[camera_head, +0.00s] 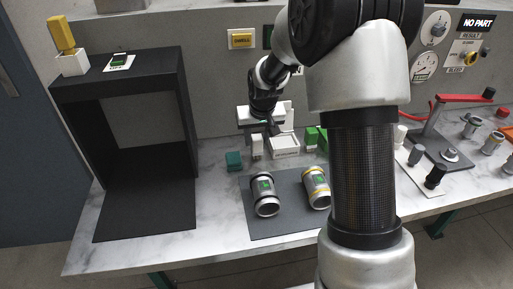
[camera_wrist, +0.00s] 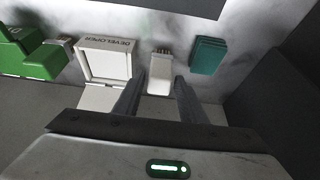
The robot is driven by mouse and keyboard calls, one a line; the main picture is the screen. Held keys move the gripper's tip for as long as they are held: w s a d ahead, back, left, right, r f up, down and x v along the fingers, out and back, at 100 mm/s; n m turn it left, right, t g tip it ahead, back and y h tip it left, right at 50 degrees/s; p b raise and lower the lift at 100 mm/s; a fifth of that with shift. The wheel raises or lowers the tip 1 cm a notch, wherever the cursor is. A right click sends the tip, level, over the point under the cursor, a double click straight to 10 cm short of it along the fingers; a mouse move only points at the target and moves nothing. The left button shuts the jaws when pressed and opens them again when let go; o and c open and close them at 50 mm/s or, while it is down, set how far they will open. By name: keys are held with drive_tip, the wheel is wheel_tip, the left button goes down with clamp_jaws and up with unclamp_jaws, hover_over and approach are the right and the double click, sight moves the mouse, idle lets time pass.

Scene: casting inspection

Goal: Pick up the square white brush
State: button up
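The square white brush (camera_wrist: 160,72) stands between the white tray marked DEVELOPER (camera_wrist: 107,62) and a teal block (camera_wrist: 208,54) in the wrist view. Its dark-tipped bristle end points to the top of that picture. In the head view the brush (camera_head: 257,147) is a small pale upright shape near the back wall. My gripper (camera_wrist: 160,82) is open, with one finger on each side of the brush in the picture and gaps showing beside it. In the head view my gripper (camera_head: 268,127) is above and behind the brush, partly hidden; the exact height cannot be told.
The teal block (camera_head: 233,161) and white tray (camera_head: 285,146) are close neighbours of the brush. Green blocks (camera_head: 312,137) stand further right. Two metal cylinders lie on a dark mat (camera_head: 262,225) in front. A black booth (camera_head: 185,115) stands left; a red-handled clamp fixture (camera_head: 440,140) is right.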

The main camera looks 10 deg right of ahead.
sight(256, 145)
drive_tip(key=shift+b+x, duration=0.4)
drive_tip(key=shift+x, duration=2.35)
drive_tip(key=shift+w, duration=0.1)
drive_tip(key=shift+c, duration=0.5)
drive_tip(key=c, duration=0.8)
